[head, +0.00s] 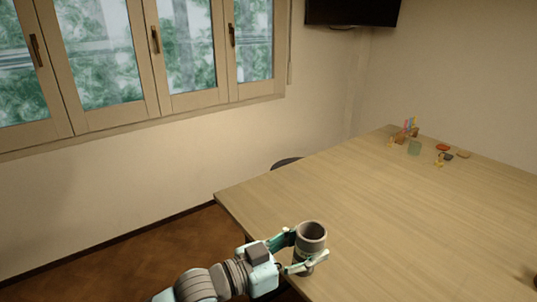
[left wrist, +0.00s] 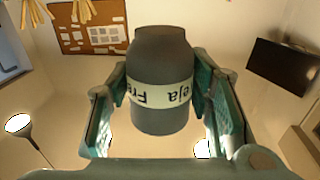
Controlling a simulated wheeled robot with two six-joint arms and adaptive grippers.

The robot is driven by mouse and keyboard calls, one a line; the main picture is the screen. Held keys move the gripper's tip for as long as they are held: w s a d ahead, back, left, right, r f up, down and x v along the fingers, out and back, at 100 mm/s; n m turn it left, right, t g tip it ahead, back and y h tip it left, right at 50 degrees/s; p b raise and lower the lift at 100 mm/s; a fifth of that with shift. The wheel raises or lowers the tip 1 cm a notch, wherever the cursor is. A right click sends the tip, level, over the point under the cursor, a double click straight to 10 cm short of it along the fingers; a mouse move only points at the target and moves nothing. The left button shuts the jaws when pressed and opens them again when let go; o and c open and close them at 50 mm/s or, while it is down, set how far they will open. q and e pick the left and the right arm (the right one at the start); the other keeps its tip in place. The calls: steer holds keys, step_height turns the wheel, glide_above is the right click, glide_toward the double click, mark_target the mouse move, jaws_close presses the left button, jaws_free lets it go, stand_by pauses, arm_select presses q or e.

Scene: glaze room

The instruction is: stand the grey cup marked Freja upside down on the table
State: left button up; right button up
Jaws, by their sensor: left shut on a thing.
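The grey cup (head: 312,232) is held at the table's left edge in the head view. In the left wrist view the cup (left wrist: 160,55) has a pale band (left wrist: 160,97) with dark lettering reading "Freja", which appears upside down in that picture. My left gripper (head: 300,255) is shut on the cup, with a finger on each side of it. In the head view a round rim with a darker middle faces up; the cup looks about upright. Whether its underside touches the table (head: 400,230) is hidden. My right gripper is not in view.
At the table's far end stand a holder with coloured sticks (head: 408,130), a green translucent thing (head: 414,148), a red piece (head: 443,147) and a tan piece (head: 463,154). A dark chair (head: 286,162) is behind the left edge. The table's middle is clear.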

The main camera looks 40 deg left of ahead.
arm_select(q)
steer(key=w+a+r+n+t+y+p, duration=0.1)
steer(key=w+a+r+n+y+p, duration=0.25)
steer(key=w+a+r+p, duration=0.55)
arm_select(e)
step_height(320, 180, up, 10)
steer(key=b, duration=0.1)
arm_select(q)
steer(key=w+a+f+m+y+b, duration=0.1)
steer(key=a+m+b, duration=0.5)
steer(key=m, duration=1.1)
steer(key=w+a+f+m+y+b, duration=0.2)
steer(key=a+m+b, duration=0.4)
steer(key=m, duration=1.1)
steer(key=shift+w+a+f+m+t+y, duration=0.15)
steer(key=shift+w+f+m+t+y, duration=0.15)
steer(key=shift+f, duration=0.4)
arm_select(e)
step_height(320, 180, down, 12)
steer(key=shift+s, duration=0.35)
